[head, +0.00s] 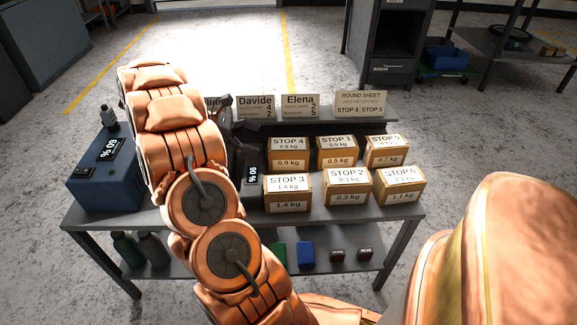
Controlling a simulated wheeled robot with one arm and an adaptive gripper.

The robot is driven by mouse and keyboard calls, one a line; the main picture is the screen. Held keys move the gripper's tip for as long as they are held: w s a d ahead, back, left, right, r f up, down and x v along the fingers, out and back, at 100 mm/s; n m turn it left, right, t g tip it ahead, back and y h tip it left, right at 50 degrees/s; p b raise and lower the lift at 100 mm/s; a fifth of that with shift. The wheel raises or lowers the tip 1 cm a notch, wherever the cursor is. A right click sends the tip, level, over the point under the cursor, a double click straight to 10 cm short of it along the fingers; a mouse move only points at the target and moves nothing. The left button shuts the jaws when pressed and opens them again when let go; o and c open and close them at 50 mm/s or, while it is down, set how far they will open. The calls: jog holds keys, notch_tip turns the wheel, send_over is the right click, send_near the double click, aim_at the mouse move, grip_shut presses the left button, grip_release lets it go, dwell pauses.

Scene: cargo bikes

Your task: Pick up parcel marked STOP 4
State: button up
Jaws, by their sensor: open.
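The parcel marked STOP 4 (289,163) is a brown cardboard box with white labels reading STOP 4 and 0.9 kg. In the head view it stands upright in the back row on the grey table, at the left end of that row. My gripper (238,132) is dark and partly hidden behind my copper-coloured arm. It is open, to the left of the STOP 4 parcel and apart from it in the picture. I cannot see anything between its fingers.
STOP 1 (337,158) stands right of STOP 4, then STOP 5 (387,157). STOP 3 (288,205), STOP 2 (346,198) and STOP 6 (399,196) form the front row. A blue box (98,183) sits at the table's left. A raised shelf (320,127) with name cards runs behind.

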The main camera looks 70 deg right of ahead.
aim_at(284, 144)
jog(key=shift+s+d+f+b, duration=0.3)
jog(key=shift+s+d+f, duration=0.05)
jog(key=shift+d+f, duration=0.4)
jog(key=shift+g, duration=0.3)
jog(key=shift+d+b+x, duration=0.15)
jog(key=shift+b+x, duration=0.65)
jog(key=shift+x, duration=1.15)
jog(key=shift+d+b+x, duration=0.15)
jog(key=shift+b+x, duration=0.6)
jog(key=shift+x, duration=1.2)
jog(key=shift+r, duration=0.2)
jog(key=c, duration=1.8)
jog(key=shift+c, duration=0.3)
jog(key=shift+r, duration=0.15)
